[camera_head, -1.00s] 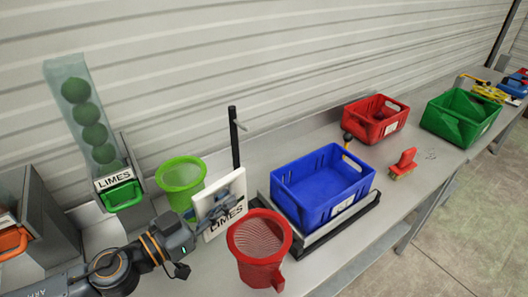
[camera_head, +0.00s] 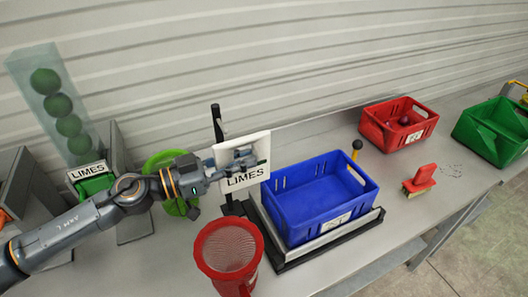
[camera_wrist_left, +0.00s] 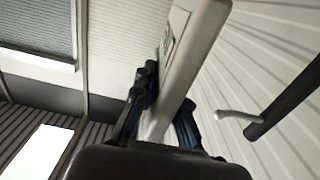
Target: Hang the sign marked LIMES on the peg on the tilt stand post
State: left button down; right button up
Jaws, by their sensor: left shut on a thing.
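The white framed sign marked LIMES (camera_head: 245,179) is upright in the grip of my left gripper (camera_head: 247,160), which is shut on it. In the left wrist view the sign's pale edge (camera_wrist_left: 181,70) stands between the dark fingers (camera_wrist_left: 160,115). The black tilt stand post (camera_head: 217,118) rises just behind and left of the sign in the head view. The left wrist view shows the post (camera_wrist_left: 290,103) at the right with a light grey peg (camera_wrist_left: 236,115), apart from the sign. My right gripper is not in view.
A blue bin (camera_head: 293,215) sits on the tilt stand's tray. A red mesh basket (camera_head: 230,250) stands in front, and a green one (camera_head: 160,165) is partly behind my left arm. A red bin (camera_head: 375,128) and a red brush (camera_head: 421,178) are farther right. A dispenser with limes (camera_head: 45,115) is left.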

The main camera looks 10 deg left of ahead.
aim_at(222, 138)
pick_arm(q)
jog(key=shift+w, duration=0.15)
jog(key=shift+a, duration=0.1)
jog(key=shift+w+a+f+b, duration=0.1)
jog(key=shift+w+a+b, duration=0.2)
jog(key=shift+a+b, duration=0.25)
jog(key=shift+w+a+f+b, duration=0.1)
jog(key=shift+w+a+b, duration=0.15)
jog(key=shift+a+b, duration=0.3)
jog(key=w+a+b, duration=0.1)
jog(key=w+b, duration=0.1)
jog(key=w+a+b, duration=0.2)
jog(key=w+b, duration=0.1)
jog(key=w+a+f+b, duration=0.1)
jog(key=w+b, duration=0.1)
jog(key=shift+w+a+b, duration=0.15)
jog(key=shift+w+b, duration=0.05)
jog(key=shift+b, duration=0.15)
jog(key=shift+w+a+f+p, duration=0.1)
jog(key=shift+f+p, duration=0.25)
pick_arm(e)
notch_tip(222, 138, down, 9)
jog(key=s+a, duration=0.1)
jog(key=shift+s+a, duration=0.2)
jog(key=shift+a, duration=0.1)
